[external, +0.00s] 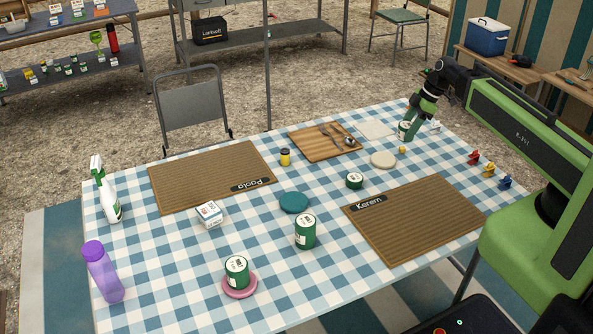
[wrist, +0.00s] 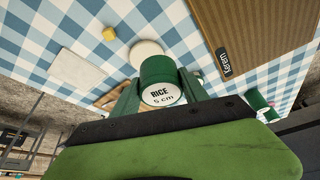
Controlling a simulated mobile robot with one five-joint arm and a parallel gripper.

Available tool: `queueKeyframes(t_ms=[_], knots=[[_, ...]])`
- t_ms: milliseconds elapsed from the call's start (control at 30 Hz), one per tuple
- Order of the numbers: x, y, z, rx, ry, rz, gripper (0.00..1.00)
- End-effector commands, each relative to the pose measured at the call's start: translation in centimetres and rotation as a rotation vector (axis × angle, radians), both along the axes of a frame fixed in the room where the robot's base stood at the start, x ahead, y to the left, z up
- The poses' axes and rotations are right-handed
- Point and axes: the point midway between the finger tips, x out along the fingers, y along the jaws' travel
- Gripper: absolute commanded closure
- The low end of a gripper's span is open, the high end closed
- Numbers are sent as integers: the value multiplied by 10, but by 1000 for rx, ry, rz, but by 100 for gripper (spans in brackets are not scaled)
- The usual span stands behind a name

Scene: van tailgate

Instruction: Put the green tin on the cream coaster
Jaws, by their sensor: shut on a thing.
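My gripper (external: 408,127) is shut on a green tin (external: 403,132) at the far right of the table. In the wrist view the tin (wrist: 158,70) sits between the two green fingers, its white lid reading "RICE 5 cm". Whether its base touches the cloth is hard to tell. The cream coaster (external: 383,160) lies bare on the table, nearer the external camera than the held tin. It also shows in the wrist view (wrist: 146,50), just beyond the tin and partly covered by it.
A small yellow block (external: 402,149) lies near the coaster. Around are a white square (external: 375,130), a wooden board (external: 312,150) with cutlery, a short green tin (external: 354,181), Kerem's mat (external: 415,225) and coloured pegs (external: 489,169). Taller green tins (external: 305,237) stand nearer the front.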

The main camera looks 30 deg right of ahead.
Motion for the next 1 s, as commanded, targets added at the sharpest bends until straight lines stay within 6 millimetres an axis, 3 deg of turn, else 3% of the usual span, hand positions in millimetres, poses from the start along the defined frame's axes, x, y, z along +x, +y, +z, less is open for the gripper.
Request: queueKeyframes(t_ms=[33, 133, 233, 367, 533, 800, 1000], knots=[[1, -23, 1, 1, 0, -39, 92], [0, -52, 2, 1, 0, -89, 92], [-1, -67, 2, 1, 0, -114, 92], [-1, -70, 2, 0, 0, -121, 92], [10, -50, -18, 1, 0, -116, 92], [42, 13, -61, 1, -1, -116, 92], [52, 34, -70, 0, 0, -118, 92]])
